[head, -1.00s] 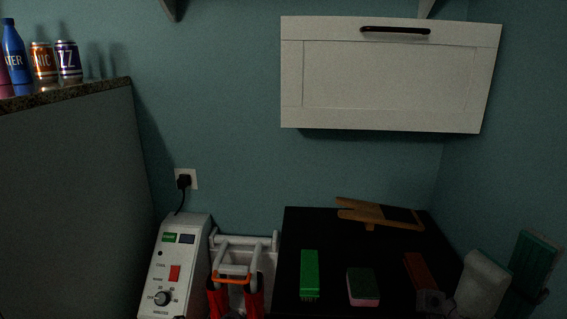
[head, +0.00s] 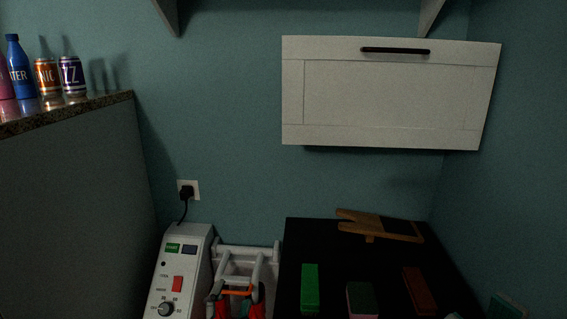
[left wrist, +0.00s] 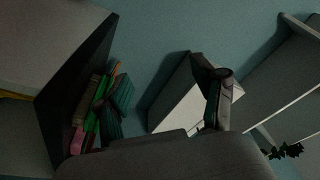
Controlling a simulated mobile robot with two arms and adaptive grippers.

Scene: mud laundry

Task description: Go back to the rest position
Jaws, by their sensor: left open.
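My left gripper (left wrist: 213,75) shows in the left wrist view as dark and grey finger parts, pointing up and open. I see nothing held in it. A large grey body part of mine fills the bottom of that view. I cannot clearly make out either gripper in the head view. My right gripper is not in view.
A dark tabletop (head: 390,265) bears a green brush (head: 310,288), a sponge (head: 362,298), a brown brush (head: 419,291) and a wooden piece (head: 380,226). A white cabinet (head: 390,100) hangs above. A white dial appliance (head: 180,270) and a granite-edged counter (head: 65,112) are left.

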